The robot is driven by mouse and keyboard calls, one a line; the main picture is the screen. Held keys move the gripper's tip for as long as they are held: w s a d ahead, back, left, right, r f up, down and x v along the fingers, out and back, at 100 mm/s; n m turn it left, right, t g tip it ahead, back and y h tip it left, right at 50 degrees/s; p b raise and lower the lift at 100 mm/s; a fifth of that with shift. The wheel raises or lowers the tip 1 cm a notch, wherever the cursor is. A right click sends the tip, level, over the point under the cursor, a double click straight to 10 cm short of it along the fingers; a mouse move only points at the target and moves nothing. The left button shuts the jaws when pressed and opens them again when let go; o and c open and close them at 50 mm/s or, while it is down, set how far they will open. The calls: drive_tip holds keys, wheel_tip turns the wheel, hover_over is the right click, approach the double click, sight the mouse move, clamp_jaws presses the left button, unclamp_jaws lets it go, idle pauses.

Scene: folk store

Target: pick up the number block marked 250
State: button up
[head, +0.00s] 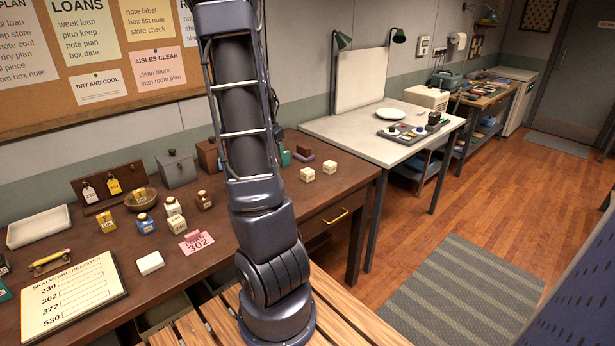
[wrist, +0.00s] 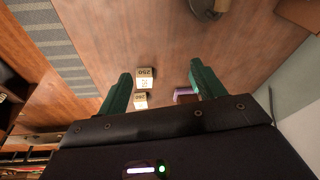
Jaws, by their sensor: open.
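Two small cream blocks stand on the dark wooden desk. In the head view one is at the left (head: 307,174) and one at the right (head: 329,167), with their numbers too small to read. In the wrist view the block marked 250 (wrist: 146,79) stands upright, apart from the fingers and nearer the left one. The second block (wrist: 140,99) stands just below it in the picture, its number unclear. My gripper (wrist: 160,68) is open and empty, with green fingers spread above the desk. In the head view my arm mostly hides it.
A purple-topped item (wrist: 185,95) lies near the right finger; a dark red block (head: 304,152) stands by it in the head view. The desk's front right is clear.

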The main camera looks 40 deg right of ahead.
sight(307, 170)
drive_tip(key=shift+s+d+f+m+g+h, duration=0.3)
drive_tip(key=shift+d+f+m, duration=0.3)
drive_tip(key=shift+d+f, duration=1.55)
drive_tip(key=shift+s+d+f+m+g+h, duration=0.25)
drive_tip(key=shift+d+f+m, duration=0.35)
drive_tip(key=shift+d+f, duration=1.5)
drive_tip(key=shift+s+d+f+m+g+h, duration=0.1)
drive_tip(key=shift+d+f+m+g+h, duration=0.3)
drive_tip(key=shift+d+f, duration=1.75)
drive_tip(key=d+f, duration=0.1)
drive_tip(key=s+d+f, duration=0.1)
drive_tip(key=d, duration=0.1)
drive_tip(key=shift+d, duration=0.15)
drive_tip(key=shift+w+d+f, duration=0.1)
drive_tip(key=shift+d+f, duration=0.15)
drive_tip(key=shift+f, duration=0.3)
drive_tip(key=c, duration=1.1)
